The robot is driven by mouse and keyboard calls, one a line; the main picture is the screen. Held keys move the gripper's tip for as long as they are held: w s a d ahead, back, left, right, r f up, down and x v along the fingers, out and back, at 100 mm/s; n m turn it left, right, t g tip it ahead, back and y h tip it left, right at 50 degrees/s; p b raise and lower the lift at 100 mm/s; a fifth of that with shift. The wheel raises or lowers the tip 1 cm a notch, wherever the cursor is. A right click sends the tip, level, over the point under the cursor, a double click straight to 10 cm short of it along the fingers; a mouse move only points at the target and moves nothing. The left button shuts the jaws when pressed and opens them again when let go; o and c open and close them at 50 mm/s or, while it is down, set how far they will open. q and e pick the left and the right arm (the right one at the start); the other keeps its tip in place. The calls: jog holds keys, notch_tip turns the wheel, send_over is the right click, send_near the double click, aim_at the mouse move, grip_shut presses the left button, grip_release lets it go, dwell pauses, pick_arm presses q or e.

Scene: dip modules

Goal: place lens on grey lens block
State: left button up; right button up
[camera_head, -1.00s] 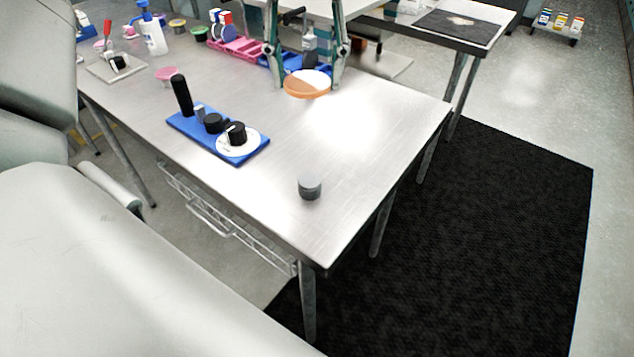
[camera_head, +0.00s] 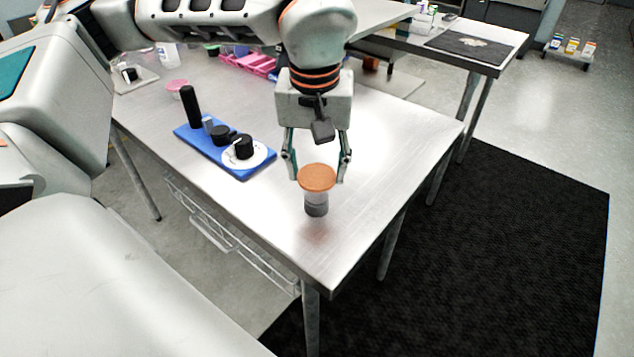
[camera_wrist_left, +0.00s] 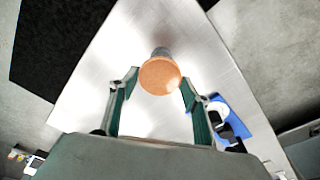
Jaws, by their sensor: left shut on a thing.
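The lens is a round orange disc (camera_head: 318,178), held between the fingers of my left gripper (camera_head: 318,172). The lens also shows in the left wrist view (camera_wrist_left: 160,77), between and slightly beyond the fingertips (camera_wrist_left: 158,84). The grey lens block (camera_head: 316,207) is a short cylinder standing on the table directly under the lens. In the left wrist view the block (camera_wrist_left: 160,51) shows just past the lens rim, partly hidden by it. I cannot tell whether the lens touches the block. My right gripper is not in view.
The metal table (camera_head: 390,150) is clear around the block, with its front corner close by. A blue board (camera_head: 258,166) with black knobs and a white disc lies to the left. Pink bins (camera_head: 245,62) stand at the back. A black mat (camera_head: 500,240) covers the floor at right.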

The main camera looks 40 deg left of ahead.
aim_at(316, 177)
pick_arm(q)
notch_tip(316, 177, down, 4)
jog(key=shift+r, duration=0.1)
jog(key=shift+f+b, duration=0.25)
jog(key=shift+b, duration=0.05)
jog(key=o, duration=0.9)
jog(key=shift+r, duration=0.1)
jog(key=r, duration=0.3)
jog(key=r+p, duration=0.1)
jog(key=r, duration=0.3)
jog(key=s+r, duration=0.1)
jog(key=r, duration=0.2)
jog(key=shift+d+r+p, duration=0.3)
jog(key=shift+p, duration=0.05)
jog(key=shift+s+r, duration=0.2)
jog(key=shift+r, duration=0.6)
